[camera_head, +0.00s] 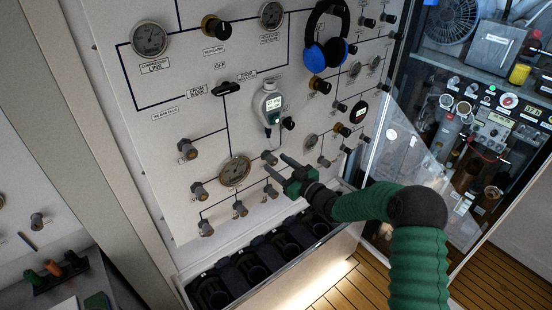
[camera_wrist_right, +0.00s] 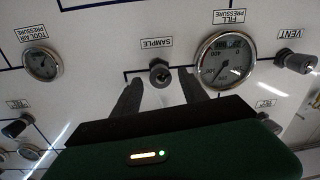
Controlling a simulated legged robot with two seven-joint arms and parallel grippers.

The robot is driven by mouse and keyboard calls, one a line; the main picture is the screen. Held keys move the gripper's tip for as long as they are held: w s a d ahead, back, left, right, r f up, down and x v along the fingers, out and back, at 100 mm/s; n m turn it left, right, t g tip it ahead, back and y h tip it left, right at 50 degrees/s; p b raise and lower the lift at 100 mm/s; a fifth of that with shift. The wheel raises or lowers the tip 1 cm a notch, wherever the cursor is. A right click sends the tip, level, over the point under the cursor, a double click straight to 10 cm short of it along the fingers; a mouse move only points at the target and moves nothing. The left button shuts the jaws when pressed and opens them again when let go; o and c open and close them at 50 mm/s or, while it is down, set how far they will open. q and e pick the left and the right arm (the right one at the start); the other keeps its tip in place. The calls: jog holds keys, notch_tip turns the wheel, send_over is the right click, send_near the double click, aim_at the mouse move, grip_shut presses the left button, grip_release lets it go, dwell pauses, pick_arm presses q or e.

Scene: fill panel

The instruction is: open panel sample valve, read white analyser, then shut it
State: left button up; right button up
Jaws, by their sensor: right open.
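The sample valve is a small grey knob (camera_head: 269,157) on the white panel, just right of the large fill pressure gauge (camera_head: 235,171). In the right wrist view the knob (camera_wrist_right: 160,74) sits beside its SAMPLE label, centred between and just beyond the fingertips. My right gripper (camera_head: 277,164) is open, its two dark fingers pointing at the panel; it also shows in the right wrist view (camera_wrist_right: 160,85). I cannot tell whether a finger touches the knob. The white analyser (camera_head: 268,105) hangs on the panel above the valve, its small screen lit but too small to read. My left gripper is not in view.
Blue and black headphones (camera_head: 326,53) hang at the panel's upper right. Other knobs and gauges surround the valve, including the vent knob (camera_wrist_right: 296,62). Below the panel stands a trough (camera_head: 300,278) holding dark cylinders. A clear sheet (camera_head: 402,140) stands right of the panel.

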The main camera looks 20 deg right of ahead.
jog(key=shift+w+a, duration=0.1)
jog(key=shift+w, duration=0.6)
jog(key=shift+a, duration=0.2)
jog(key=shift+c, duration=0.3)
jog(key=shift+a, duration=0.15)
jog(key=c, duration=0.5)
grip_shut()
jog(key=shift+f, duration=0.1)
